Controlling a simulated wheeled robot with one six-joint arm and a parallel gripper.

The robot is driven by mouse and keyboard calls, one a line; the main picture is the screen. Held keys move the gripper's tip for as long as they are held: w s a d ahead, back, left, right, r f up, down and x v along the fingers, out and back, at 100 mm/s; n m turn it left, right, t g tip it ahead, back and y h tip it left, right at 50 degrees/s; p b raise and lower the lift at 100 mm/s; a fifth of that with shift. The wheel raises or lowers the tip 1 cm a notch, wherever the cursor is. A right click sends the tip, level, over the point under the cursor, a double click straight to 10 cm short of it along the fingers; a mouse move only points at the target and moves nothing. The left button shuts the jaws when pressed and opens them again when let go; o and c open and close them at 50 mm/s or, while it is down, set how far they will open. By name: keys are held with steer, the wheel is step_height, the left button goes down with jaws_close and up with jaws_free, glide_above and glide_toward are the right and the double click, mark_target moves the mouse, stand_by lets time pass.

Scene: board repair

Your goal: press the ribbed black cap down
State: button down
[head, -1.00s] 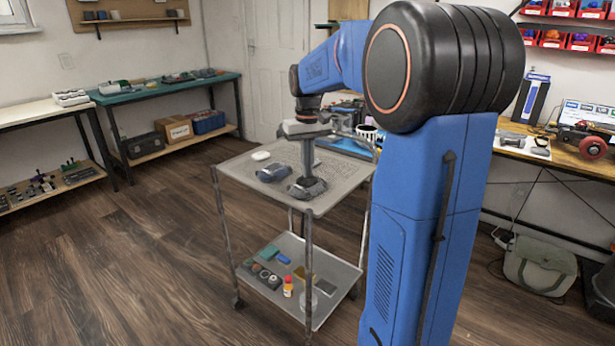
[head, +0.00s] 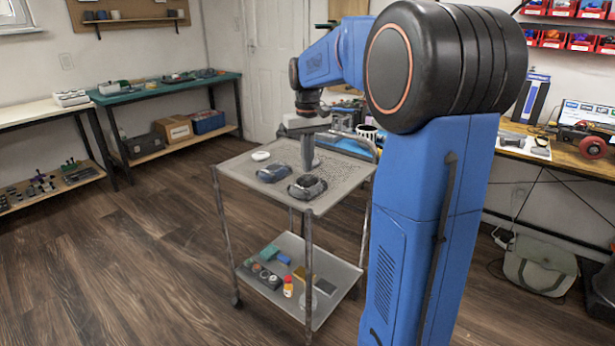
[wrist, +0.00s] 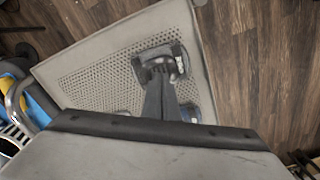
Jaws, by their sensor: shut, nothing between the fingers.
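Two dark devices rest on the top tray of the grey cart (head: 235,172). The nearer device (head: 307,188) lies just below my gripper (head: 307,170); the other device (head: 272,173) is to its left. In the wrist view my gripper (wrist: 158,72) is shut and empty, and its fingertips overlap the edge of a dark device (wrist: 176,56). From the head they appear slightly above the nearer device. I cannot make out the ribbed black cap or whether it is pressed down; it is too small or hidden by the fingers.
A white round item (head: 260,155) sits at the back left of the tray. The lower shelf (head: 330,272) holds several small items, including a red-and-yellow bottle (head: 288,287). A workbench (head: 560,165) stands at the right. Open wooden floor lies left of the cart.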

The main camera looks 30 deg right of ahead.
mark_target(307, 178)
steer(key=shift+r, duration=2.95)
steer(key=s+a+f+n+t, duration=0.1)
steer(key=s+a+f, duration=0.1)
steer(key=s+a, duration=0.45)
steer(key=s+a+f+t, duration=0.1)
steer(key=s+a, duration=0.3)
steer(key=s, duration=0.6)
steer(key=s+a+f+n+t, duration=0.1)
steer(key=s+a+f, duration=0.4)
steer(key=s+f, duration=0.6)
steer(key=s+t, duration=0.1)
steer(key=s, duration=0.1)
steer(key=shift+s+a+t, duration=0.15)
steer(key=shift+s+t, duration=0.25)
